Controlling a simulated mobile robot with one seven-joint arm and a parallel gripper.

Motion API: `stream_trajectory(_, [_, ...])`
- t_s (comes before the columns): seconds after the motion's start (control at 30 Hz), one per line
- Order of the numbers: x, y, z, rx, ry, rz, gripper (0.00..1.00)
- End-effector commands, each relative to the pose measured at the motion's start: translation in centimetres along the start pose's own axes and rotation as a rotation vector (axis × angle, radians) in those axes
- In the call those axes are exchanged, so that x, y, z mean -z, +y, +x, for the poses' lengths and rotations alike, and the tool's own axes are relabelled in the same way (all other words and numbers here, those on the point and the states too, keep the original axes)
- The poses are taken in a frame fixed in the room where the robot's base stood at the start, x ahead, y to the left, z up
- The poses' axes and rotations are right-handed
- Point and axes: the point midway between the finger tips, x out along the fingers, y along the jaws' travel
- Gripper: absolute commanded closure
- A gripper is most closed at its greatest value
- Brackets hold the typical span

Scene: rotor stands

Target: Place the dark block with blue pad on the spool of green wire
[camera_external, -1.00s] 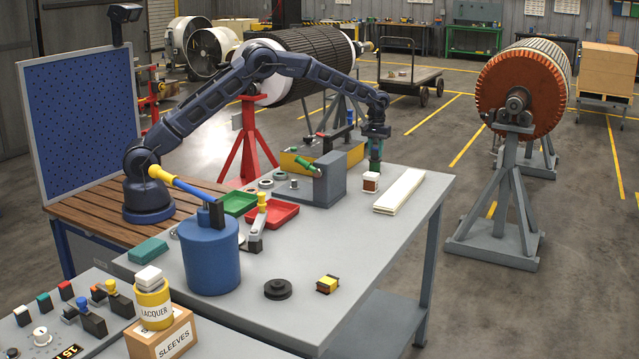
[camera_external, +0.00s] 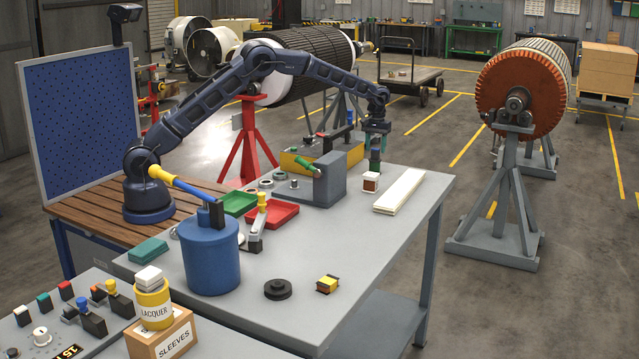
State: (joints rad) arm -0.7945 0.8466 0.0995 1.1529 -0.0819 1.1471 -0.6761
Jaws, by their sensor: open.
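My gripper (camera_external: 376,143) is at the far edge of the grey workbench (camera_external: 335,235), pointing down with its fingers apart. Dark shapes show between and just below the fingers. I cannot tell whether they are the dark block resting on the spool or parts of my gripper. No blue pad can be made out there.
A grey block fixture (camera_external: 322,180) stands to the left. The front right of the bench is mostly clear, with a black disc (camera_external: 278,289) and a yellow-black coil (camera_external: 327,285).

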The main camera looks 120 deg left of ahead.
Motion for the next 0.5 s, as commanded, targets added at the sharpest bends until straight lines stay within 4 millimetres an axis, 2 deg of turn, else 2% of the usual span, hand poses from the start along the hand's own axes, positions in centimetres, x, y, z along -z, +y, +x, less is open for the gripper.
stream_trajectory(0.1, [0.0,0.1,-2.5,-0.003,0.003,0.000,0.50])
stream_trajectory(0.3, [0.0,0.1,-6.3,-0.002,0.003,0.000,0.50])
stream_trajectory(0.5, [0.0,0.1,-9.0,-0.002,0.003,0.000,0.50])
